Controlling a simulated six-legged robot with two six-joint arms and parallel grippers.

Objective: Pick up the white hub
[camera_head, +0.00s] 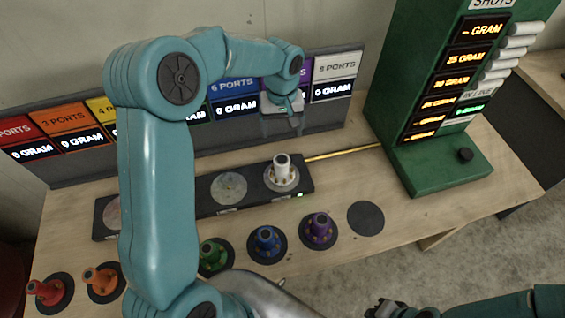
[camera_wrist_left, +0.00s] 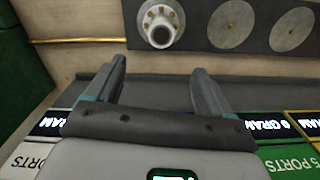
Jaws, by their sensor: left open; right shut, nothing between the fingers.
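The white hub (camera_head: 282,168) stands upright on a round pale disc at the right end of the black bar on the bench. In the left wrist view the white hub (camera_wrist_left: 160,25) is at the top, beyond the fingertips. My left gripper (camera_head: 284,112) is behind and above the hub, in front of the sign panel, apart from it. The left wrist view shows the left gripper (camera_wrist_left: 158,74) open with nothing between its fingers. My right gripper (camera_head: 384,309) is shut and empty at the bottom edge, far from the hub and partly cut off.
Blue (camera_head: 266,242), purple (camera_head: 319,229), green (camera_head: 213,255) and orange (camera_head: 103,279) hubs stand along the front on dark discs. An empty dark disc (camera_head: 365,218) lies at right. A green display tower (camera_head: 440,165) stands at right, joined to the bar by a yellow rod (camera_head: 342,153).

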